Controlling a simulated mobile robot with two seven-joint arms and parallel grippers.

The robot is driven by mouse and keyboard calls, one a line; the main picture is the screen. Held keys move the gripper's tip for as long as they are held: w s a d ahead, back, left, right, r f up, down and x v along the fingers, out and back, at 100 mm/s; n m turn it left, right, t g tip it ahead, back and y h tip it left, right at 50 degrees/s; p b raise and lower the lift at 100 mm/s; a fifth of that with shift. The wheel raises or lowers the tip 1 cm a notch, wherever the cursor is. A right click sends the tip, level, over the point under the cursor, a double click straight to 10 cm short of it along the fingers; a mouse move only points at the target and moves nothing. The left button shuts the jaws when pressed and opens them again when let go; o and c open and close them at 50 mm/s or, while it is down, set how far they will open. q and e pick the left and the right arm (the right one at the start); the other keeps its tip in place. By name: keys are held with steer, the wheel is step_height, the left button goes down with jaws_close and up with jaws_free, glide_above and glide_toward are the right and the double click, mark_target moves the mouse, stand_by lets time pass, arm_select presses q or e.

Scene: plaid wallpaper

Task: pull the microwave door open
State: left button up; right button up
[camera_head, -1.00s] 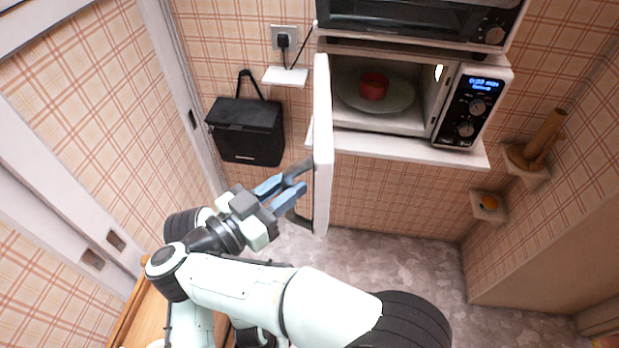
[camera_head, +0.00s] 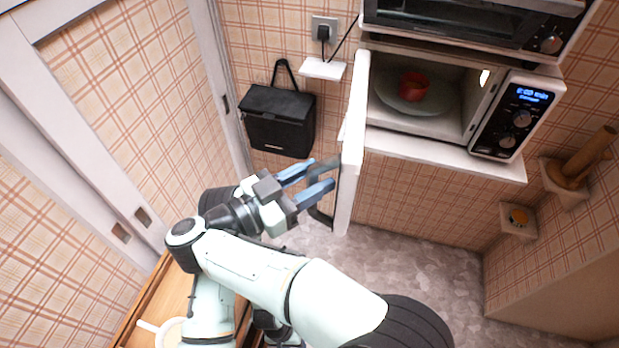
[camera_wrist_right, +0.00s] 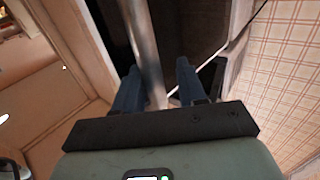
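The microwave (camera_head: 512,125) stands on a shelf at the upper right. Its white door (camera_head: 351,150) stands wide open, swung out from the left side, seen nearly edge-on. My right gripper (camera_head: 325,174) is at the door's handle (camera_head: 322,216), on the door's left face. In the right wrist view the handle bar (camera_wrist_right: 146,45) runs between the two parted blue fingers (camera_wrist_right: 160,88), close to the left one; whether it touches is unclear. My left gripper does not show.
An oven (camera_head: 470,22) is above the microwave. A black bag (camera_head: 280,122) hangs on the wall left of the door, below a small white shelf (camera_head: 322,68). Small wall shelves (camera_head: 519,232) are at the right. Grey floor (camera_head: 420,250) below is clear.

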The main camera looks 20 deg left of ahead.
steer(key=shift+s+a, duration=0.1)
steer(key=shift+s, duration=0.1)
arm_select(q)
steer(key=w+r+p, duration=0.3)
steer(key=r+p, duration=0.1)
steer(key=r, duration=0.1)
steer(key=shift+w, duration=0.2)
arm_select(e)
step_height(320, 180, up, 20)
jaws_close()
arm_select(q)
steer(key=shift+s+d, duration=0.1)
